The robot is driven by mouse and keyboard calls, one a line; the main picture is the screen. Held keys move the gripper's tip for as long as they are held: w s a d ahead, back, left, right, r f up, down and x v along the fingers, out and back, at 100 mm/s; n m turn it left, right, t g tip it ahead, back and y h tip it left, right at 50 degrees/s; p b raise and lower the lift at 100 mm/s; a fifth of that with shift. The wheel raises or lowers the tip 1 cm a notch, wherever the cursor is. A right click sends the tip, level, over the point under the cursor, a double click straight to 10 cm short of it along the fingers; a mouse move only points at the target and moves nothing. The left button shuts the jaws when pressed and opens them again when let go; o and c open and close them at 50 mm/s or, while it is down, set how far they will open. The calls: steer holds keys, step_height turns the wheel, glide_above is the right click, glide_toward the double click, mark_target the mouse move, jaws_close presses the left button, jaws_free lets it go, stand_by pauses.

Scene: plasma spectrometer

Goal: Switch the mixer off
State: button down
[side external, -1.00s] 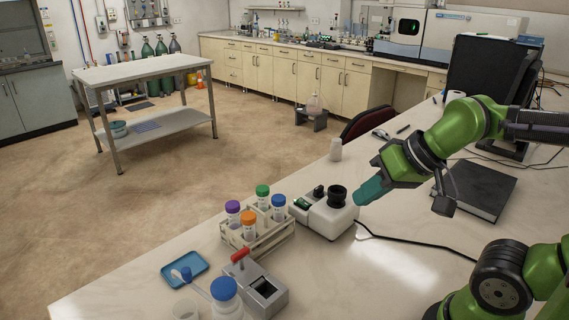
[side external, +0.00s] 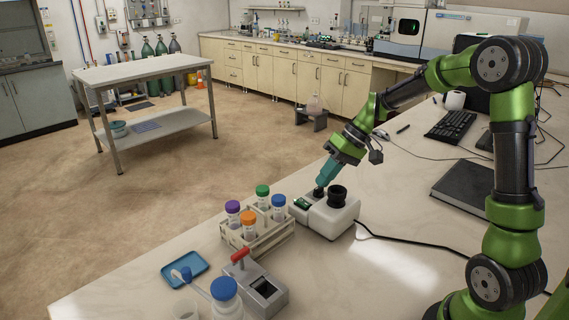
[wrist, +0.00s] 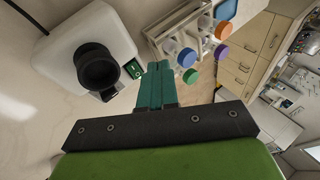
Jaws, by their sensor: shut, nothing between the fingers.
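The mixer (side external: 325,218) is a white box with a black cup (side external: 337,196) on top, a small black knob (side external: 319,193) and a green rocker switch (side external: 301,203). In the wrist view the mixer (wrist: 65,45) is at upper left, with its green switch (wrist: 133,68) just left of my fingertips. My gripper (side external: 321,185) has teal fingers, pressed together and empty. It points down over the mixer's knob area, near the switch. I cannot tell whether it touches. The fingers also show in the wrist view (wrist: 158,66).
A rack (side external: 262,240) of capped tubes stands left of the mixer. A grey block with a red handle (side external: 258,287), a blue tray (side external: 184,269) and a blue-capped bottle (side external: 226,300) are in front. A black cable (side external: 410,241) runs right from the mixer.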

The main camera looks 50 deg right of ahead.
mark_target(305, 200)
steer(key=w+d+n, duration=0.1)
steer(key=w, duration=0.1)
steer(key=w+d+f+n+y, duration=0.1)
steer(key=w, duration=0.1)
steer(key=shift+d+f+t+y, duration=0.2)
steer(key=shift+t+y, duration=0.1)
steer(key=shift+t, duration=0.1)
steer(key=n, duration=0.1)
steer(key=w+r+n+y, duration=0.1)
steer(key=n, duration=0.1)
steer(key=w+r+n, duration=0.1)
steer(key=n, duration=0.1)
steer(key=shift+w+a+r+t, duration=0.25)
steer(key=shift+t, duration=0.15)
steer(key=shift+f, duration=0.15)
steer(key=shift+w+f, duration=0.2)
steer(key=shift+f, duration=1.2)
steer(key=shift+w+f, duration=0.25)
steer(key=shift+f, duration=1.15)
steer(key=shift+w+f, duration=0.2)
steer(key=shift+f, duration=1.2)
steer(key=shift+f, duration=0.1)
steer(key=shift+f, duration=0.35)
steer(key=shift+w+f, duration=0.1)
steer(key=shift+f, duration=0.25)
steer(key=shift+r, duration=0.1)
